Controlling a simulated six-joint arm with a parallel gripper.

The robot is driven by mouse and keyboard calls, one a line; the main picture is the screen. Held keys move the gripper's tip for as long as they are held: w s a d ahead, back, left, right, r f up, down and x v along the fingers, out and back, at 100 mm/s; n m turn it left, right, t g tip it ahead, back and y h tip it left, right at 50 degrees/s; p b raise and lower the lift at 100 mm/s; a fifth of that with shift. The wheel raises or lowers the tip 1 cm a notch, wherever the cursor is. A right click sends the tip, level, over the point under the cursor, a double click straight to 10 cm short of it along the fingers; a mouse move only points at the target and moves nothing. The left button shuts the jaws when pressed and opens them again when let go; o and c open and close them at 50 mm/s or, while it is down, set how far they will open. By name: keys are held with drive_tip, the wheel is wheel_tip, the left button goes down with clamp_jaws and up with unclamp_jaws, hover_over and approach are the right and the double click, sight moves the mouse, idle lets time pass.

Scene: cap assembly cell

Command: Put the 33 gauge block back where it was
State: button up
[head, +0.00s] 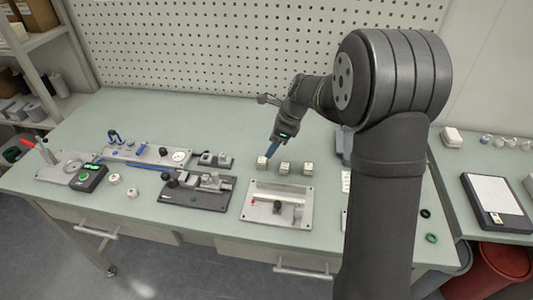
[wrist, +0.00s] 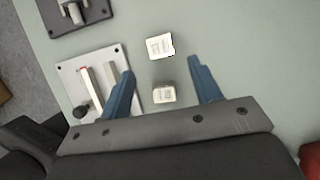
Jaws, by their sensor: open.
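Three small pale gauge blocks stand in a row on the table in the head view: a left one (head: 262,162), a middle one (head: 284,168) and a right one (head: 307,169). Their markings are too small to read, so I cannot tell which is the 33 block. My gripper (head: 270,154) is just above the left end of the row. In the wrist view my gripper (wrist: 161,68) is open and empty, its blue fingers spread wide. One block (wrist: 160,46) lies beyond the fingertips, and another (wrist: 164,93) shows between the fingers. The third is hidden there.
A light metal plate (head: 260,212) with a red-tipped bar and posts lies in front of the blocks. A dark fixture (head: 180,199) stands left of it. A pegboard (head: 250,50) rises behind. The table behind the left fixtures is clear.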

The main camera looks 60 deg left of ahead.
sight(261, 159)
drive_tip(key=v, duration=0.4)
drive_tip(key=shift+r, duration=0.1)
drive_tip(key=x, duration=1.2)
drive_tip(key=shift+d, duration=0.1)
drive_tip(key=shift+w+r, duration=0.1)
drive_tip(key=shift+r, duration=1.65)
